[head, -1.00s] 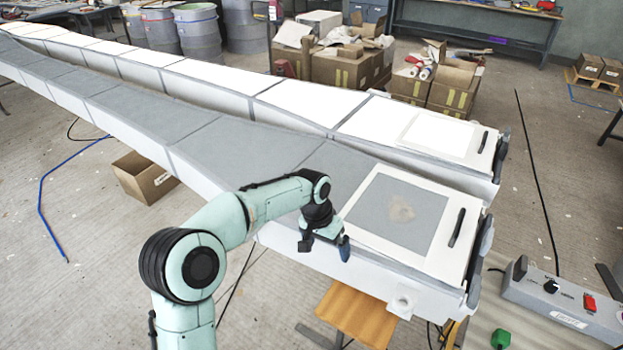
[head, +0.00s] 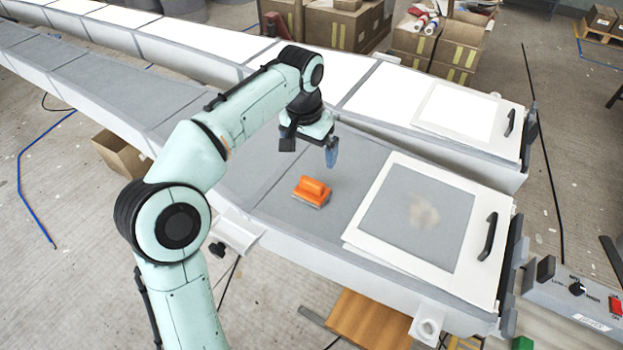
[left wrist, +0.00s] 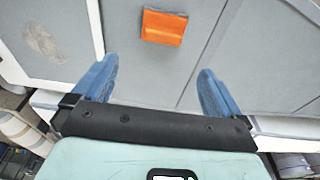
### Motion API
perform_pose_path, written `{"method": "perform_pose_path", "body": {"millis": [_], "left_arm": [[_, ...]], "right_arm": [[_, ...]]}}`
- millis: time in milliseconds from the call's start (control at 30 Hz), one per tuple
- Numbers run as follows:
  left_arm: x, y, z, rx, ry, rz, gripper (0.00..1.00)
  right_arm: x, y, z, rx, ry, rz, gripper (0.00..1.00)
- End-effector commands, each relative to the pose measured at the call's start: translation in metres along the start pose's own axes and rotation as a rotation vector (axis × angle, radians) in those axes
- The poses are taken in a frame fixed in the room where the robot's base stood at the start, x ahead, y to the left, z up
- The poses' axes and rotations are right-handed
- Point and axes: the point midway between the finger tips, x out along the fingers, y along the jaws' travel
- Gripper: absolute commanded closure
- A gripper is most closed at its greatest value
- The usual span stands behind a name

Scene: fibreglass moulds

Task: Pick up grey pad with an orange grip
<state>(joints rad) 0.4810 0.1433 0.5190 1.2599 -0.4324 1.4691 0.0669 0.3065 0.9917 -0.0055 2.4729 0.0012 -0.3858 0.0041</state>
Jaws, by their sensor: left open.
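The pad (head: 312,192) has a bright orange grip on top and a thin grey layer under it. It lies flat on the grey surface of the near mould (head: 262,172), left of the white-framed panel. In the left wrist view the pad (left wrist: 163,28) shows near the top, ahead of and between the fingers, apart from them. My left gripper (head: 309,154) hangs above the mould, just behind the pad in the head view. Its blue fingers (left wrist: 160,88) are spread with nothing between them. My right gripper is in neither view.
A white-framed panel (head: 372,232) with a black handle (head: 488,237) lies at the mould's right end. A second long white mould (head: 375,97) runs behind. A control box (head: 570,292) stands at the lower right. Cardboard boxes (head: 335,27) stand at the back.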

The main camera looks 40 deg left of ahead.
Motion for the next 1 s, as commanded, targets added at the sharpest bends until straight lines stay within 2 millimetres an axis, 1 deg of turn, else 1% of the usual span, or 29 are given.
{"method": "perform_pose_path", "body": {"millis": [67,300,400,667,833,900,1000], "left_arm": [[0.008,0.000,0.001,0.000,-0.004,-0.001,0.00],[0.056,-0.001,0.002,0.000,-0.007,0.000,0.00],[0.070,-0.001,0.002,0.001,-0.006,0.000,0.00],[0.089,-0.003,0.001,-0.001,-0.004,0.000,0.00],[0.115,-0.009,0.002,-0.001,-0.006,0.001,0.00],[0.124,-0.008,0.001,0.000,-0.003,0.001,0.00],[0.132,-0.007,0.001,0.000,-0.003,0.001,0.00]], "right_arm": [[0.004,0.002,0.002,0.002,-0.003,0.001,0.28],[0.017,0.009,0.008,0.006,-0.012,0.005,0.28],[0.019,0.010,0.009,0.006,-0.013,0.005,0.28],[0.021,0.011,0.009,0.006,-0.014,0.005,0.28],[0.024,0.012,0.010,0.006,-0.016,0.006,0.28],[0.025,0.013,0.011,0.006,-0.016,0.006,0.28],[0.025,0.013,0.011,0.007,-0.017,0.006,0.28]]}}
